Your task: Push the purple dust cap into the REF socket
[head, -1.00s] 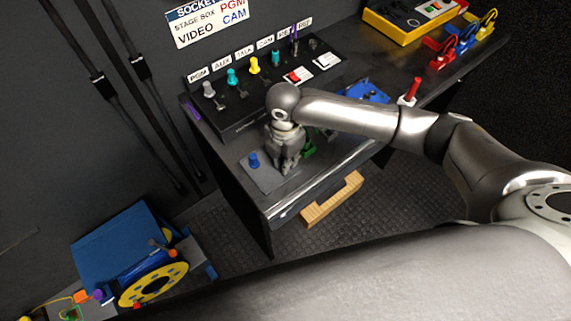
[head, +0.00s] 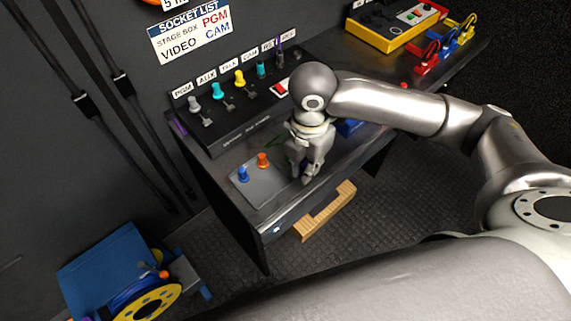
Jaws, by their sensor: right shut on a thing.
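My right gripper (head: 307,178) is low over the right end of the grey mat (head: 262,190) on the desk, pointing down. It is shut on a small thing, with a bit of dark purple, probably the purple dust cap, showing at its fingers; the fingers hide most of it. The black socket panel (head: 228,132) stands behind, with a row of labels from PGM to REF. The REF label (head: 281,40) is at the far end; its socket is hard to make out. My left gripper is not in view.
A blue cap (head: 243,174) and an orange cap (head: 262,160) stand on the mat. A yellow case (head: 397,27) and coloured connectors stand at the back right.

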